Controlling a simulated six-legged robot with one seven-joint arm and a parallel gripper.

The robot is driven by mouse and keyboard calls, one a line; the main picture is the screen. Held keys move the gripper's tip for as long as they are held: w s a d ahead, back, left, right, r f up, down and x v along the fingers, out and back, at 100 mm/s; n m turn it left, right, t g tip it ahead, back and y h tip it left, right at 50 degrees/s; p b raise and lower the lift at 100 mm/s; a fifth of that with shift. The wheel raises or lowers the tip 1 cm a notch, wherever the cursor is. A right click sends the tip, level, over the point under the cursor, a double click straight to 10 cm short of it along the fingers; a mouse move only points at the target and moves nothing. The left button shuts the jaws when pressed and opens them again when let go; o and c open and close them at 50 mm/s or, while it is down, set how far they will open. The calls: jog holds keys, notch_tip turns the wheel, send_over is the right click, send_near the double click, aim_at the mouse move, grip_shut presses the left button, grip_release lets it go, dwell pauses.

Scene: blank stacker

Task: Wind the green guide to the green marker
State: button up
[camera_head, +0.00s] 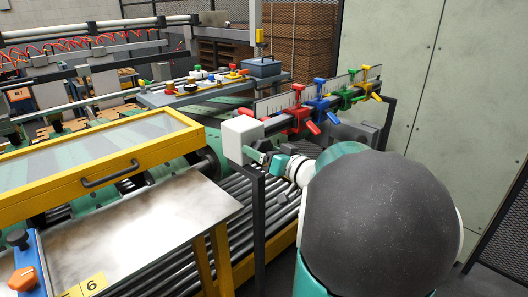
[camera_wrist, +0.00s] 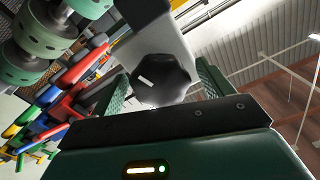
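The green guide (camera_head: 343,98) sits on the rail, between the blue guide (camera_head: 320,105) and the yellow guide (camera_head: 365,88). A pale scale runs behind the guides; the green marker on it is too small to tell surely. A white box (camera_head: 240,139) caps the rail's near end. In the wrist view a black lobed knob (camera_wrist: 160,80) with a white mark lies ahead, between my gripper's (camera_wrist: 163,85) two spread fingers. Gaps show between knob and fingers; I cannot tell how deep it sits between them. In the head view my gripper (camera_head: 277,161) is beside the white box.
The red guide (camera_head: 298,115) is nearest the white box. A dark post (camera_head: 259,215) stands under the box. A yellow-framed cover (camera_head: 100,165) and a metal table (camera_head: 150,235) lie to the left. A pale wall (camera_head: 430,90) stands on the right.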

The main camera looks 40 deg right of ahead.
jog(key=c, duration=0.9)
jog(key=shift+c, duration=0.2)
jog(key=shift+m, duration=0.4)
jog(key=m, duration=0.2)
jog(key=shift+m, duration=0.4)
jog(key=m, duration=0.3)
jog(key=shift+m, duration=0.3)
jog(key=m, duration=0.3)
jog(key=shift+m, duration=1.9)
